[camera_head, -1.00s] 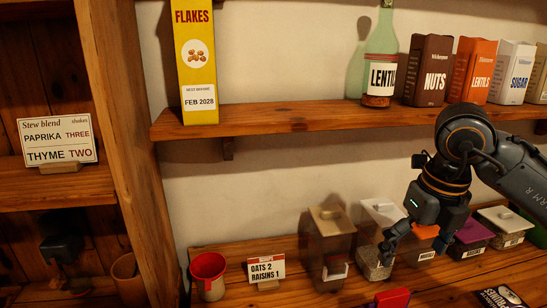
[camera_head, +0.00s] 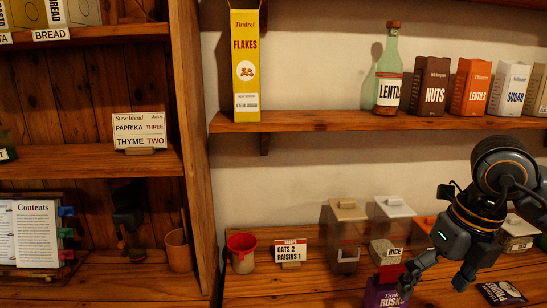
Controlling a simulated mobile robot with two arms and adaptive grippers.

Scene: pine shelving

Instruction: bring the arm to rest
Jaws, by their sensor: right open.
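My right arm comes in from the right edge, and its dark gripper (camera_head: 432,282) hangs over the lower counter (camera_head: 325,290). Its two fingers are apart with nothing between them. The left fingertip is close beside a purple box with a red top (camera_head: 382,292); I cannot tell if they touch. The gripper and arm hide part of the counter and some containers at the right. My left gripper is not in view.
Lidded canisters, one marked RICE (camera_head: 387,250), stand behind the gripper. The upper shelf (camera_head: 330,122) holds a flakes box (camera_head: 246,70), a lentil bottle (camera_head: 388,75) and several cartons.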

